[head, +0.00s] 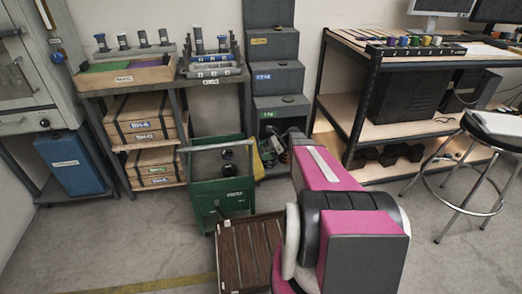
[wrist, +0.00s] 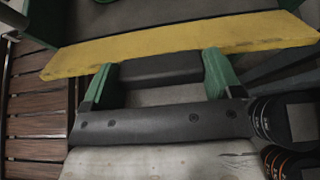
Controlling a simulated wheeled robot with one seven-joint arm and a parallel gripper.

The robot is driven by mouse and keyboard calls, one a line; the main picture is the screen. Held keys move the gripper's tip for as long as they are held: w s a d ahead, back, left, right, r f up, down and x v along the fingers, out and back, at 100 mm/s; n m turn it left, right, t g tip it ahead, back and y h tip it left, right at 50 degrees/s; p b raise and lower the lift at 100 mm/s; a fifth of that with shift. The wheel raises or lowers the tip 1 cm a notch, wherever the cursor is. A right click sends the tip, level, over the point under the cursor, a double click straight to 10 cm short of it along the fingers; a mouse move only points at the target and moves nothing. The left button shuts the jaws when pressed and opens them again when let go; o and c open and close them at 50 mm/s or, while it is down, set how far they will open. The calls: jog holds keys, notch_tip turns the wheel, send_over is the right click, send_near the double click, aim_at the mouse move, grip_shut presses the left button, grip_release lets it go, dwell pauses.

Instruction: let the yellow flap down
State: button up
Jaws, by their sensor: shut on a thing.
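The yellow flap (wrist: 180,45) crosses the upper part of the wrist view as a long, slightly slanted strip. A dark block (wrist: 160,70), seemingly its handle, sits just below it. My gripper (wrist: 156,72) has a green finger on each side of this block and is shut on it. In the head view a small yellow part of the flap (head: 258,160) shows at the right side of the green cart (head: 221,193). My pink arm reaches towards it and hides much of that area. The flap's hinge is not visible.
A brown slatted crate (head: 247,253) stands on the floor in front of the cart; its slats show at the left of the wrist view (wrist: 35,115). Grey stepped drawers (head: 275,75) stand behind. A shelf desk (head: 350,95) and stool (head: 470,180) are at right.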

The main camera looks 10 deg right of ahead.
jog(key=shift+d+f, duration=0.3)
jog(key=shift+f, duration=0.45)
jog(key=shift+d+f, duration=0.3)
jog(key=shift+f, duration=0.4)
jog(key=shift+d+f, duration=0.3)
jog(key=shift+f, duration=0.45)
jog(key=o, duration=1.1)
jog(key=v, duration=1)
jog(key=shift+d+r, duration=0.15)
jog(key=shift+d, duration=0.15)
